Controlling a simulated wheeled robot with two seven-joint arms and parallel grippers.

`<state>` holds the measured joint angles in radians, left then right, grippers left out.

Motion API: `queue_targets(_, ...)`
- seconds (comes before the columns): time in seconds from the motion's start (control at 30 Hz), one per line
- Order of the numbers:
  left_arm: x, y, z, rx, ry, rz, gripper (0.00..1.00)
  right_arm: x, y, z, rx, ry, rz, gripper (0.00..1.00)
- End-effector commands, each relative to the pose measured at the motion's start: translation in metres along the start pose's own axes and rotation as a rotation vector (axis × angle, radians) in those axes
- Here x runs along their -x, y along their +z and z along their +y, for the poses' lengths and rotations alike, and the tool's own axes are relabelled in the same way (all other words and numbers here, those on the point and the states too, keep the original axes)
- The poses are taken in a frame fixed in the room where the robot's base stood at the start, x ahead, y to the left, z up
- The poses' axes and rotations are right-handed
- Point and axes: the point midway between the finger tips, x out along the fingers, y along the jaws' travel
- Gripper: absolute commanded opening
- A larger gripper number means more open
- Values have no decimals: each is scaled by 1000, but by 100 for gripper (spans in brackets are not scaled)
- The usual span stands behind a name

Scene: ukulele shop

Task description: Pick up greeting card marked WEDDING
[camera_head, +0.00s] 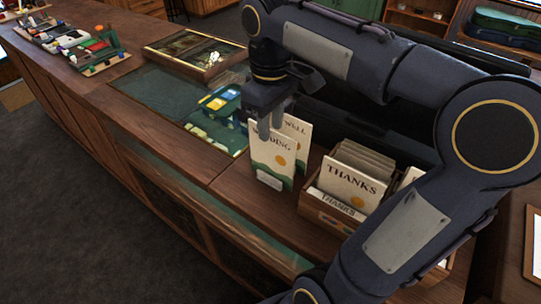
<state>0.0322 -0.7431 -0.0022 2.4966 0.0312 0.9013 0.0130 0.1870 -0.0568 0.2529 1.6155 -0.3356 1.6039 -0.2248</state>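The WEDDING card (272,158) is cream with a green hill and an orange sun. It stands upright on the counter, left of the card box. My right gripper (270,128) points down at its top edge; one finger hides part of the lettering. I cannot tell whether the fingers are pressed on the card or apart from it. A second card ending in WELL (298,132) stands just behind it, partly hidden. My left gripper is not in view.
A wooden box (310,207) of several THANKS cards (350,186) stands close on the right. A glass-topped display section (160,92) and a wooden-framed case (190,55) lie to the left. Small-item trays (75,42) sit at the far left. The counter front edge is near.

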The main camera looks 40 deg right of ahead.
Motion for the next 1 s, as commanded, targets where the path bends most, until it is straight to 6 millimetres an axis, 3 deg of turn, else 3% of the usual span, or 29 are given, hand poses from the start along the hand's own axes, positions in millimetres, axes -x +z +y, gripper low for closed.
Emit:
queue_targets(0.2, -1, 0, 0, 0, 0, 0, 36, -27, 2, 0, 0, -1, -1, 30)
queue_targets(0.47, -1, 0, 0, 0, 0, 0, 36, -29, 2, 0, -1, 0, 1, 30)
queue_targets(0.7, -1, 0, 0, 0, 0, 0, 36, -28, 2, 0, -1, 0, 1, 0)
queue_targets(1.0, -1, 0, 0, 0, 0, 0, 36, -28, 2, 0, -1, 0, 1, 0)
